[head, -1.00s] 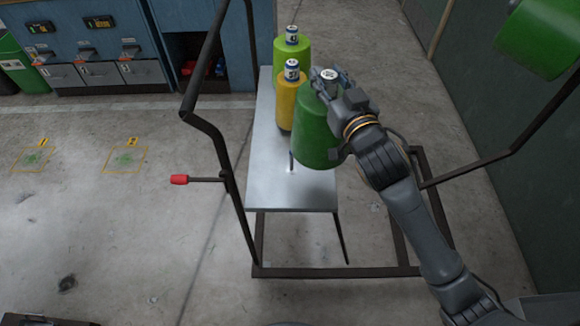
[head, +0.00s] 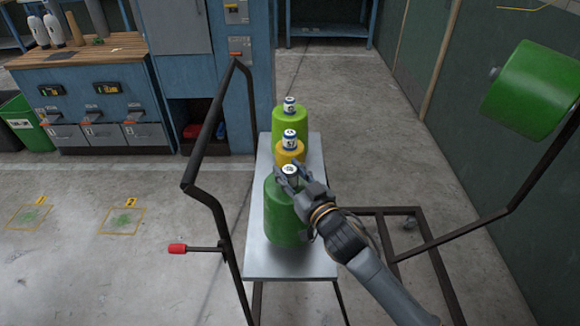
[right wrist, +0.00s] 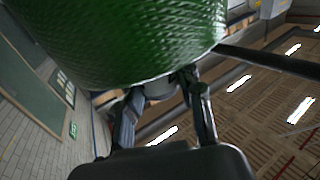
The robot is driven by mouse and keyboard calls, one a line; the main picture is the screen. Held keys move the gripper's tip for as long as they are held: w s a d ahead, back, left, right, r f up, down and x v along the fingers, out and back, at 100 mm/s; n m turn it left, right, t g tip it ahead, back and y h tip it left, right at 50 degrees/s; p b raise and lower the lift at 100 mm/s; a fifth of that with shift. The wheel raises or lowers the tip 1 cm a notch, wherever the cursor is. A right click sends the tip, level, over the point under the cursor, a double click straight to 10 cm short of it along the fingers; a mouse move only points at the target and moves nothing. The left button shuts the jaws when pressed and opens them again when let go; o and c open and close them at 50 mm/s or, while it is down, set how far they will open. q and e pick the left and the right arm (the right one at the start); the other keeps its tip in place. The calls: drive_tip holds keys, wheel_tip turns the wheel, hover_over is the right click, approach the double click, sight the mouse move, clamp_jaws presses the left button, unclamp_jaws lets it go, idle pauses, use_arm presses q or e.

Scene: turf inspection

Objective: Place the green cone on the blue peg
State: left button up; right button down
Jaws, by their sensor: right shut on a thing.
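A large dark green cone of yarn (head: 284,215) stands upright over the near part of the grey metal shelf (head: 262,266). My right gripper (head: 291,176) is shut on the small white tube top of this cone, with my arm coming from the lower right. In the right wrist view the green cone (right wrist: 125,40) fills the upper left, beyond the gripper fingers (right wrist: 163,100). The peg at the near end of the shelf is hidden behind or under the cone. I cannot tell whether the cone's base touches the shelf. My left gripper is not in view.
A yellow cone (head: 289,152) and a light green cone (head: 290,119) stand behind on the same shelf. A dark frame bar with a red handle (head: 177,249) is at left. Blue cabinets stand behind.

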sight(290, 184)
drive_tip(key=shift+f, duration=1.45)
drive_tip(key=c, duration=1.3)
unclamp_jaws()
drive_tip(key=shift+f, duration=0.5)
drive_tip(key=o, duration=0.4)
drive_tip(key=shift+s+r, duration=0.1)
drive_tip(key=shift+o, duration=0.2)
drive_tip(key=b+v, duration=0.1)
drive_tip(key=v, duration=1.1)
drive_tip(key=shift+r, duration=0.15)
